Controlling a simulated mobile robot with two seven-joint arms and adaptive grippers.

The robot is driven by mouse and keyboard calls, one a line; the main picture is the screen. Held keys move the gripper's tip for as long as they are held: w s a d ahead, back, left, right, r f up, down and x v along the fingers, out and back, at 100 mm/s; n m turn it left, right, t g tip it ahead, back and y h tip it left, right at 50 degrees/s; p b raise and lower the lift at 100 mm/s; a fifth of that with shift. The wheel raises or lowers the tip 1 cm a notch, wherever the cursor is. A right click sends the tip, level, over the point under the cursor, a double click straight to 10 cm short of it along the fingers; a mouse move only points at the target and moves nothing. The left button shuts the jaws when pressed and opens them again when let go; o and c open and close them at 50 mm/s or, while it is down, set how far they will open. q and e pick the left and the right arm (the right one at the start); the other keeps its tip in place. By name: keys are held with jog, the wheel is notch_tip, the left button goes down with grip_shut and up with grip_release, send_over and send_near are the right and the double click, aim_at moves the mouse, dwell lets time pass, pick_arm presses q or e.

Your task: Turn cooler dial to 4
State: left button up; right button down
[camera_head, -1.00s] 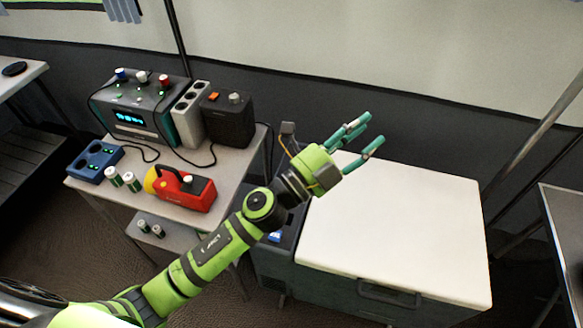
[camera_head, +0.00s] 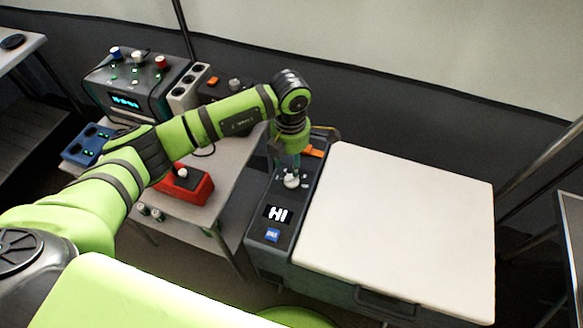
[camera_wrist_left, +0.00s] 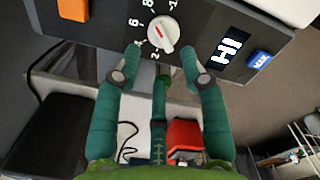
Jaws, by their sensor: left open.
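The cooler's control panel (camera_head: 262,232) is the dark strip along the left side of the cooler. Its white round dial (camera_head: 291,181) sits near the far end of the strip. In the left wrist view the dial (camera_wrist_left: 164,33) has a short red mark and printed numbers around it; I cannot tell for sure which number it points to. My left gripper (camera_head: 289,164) points down over the dial. In the wrist view its three green fingers (camera_wrist_left: 161,66) are spread open and empty, with tips just short of the dial.
The display (camera_wrist_left: 230,48) reads "HI", beside a blue "MAX" button (camera_wrist_left: 260,60). An orange part (camera_head: 313,151) sits at the panel's far end. The cooler's white lid (camera_head: 400,220) is shut and clear. The red device (camera_head: 188,189) stands on the table to the left.

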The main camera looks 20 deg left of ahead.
aim_at(291, 175)
pick_arm(q)
jog(key=shift+f+p, duration=0.3)
jog(key=shift+f, duration=2.35)
grip_shut()
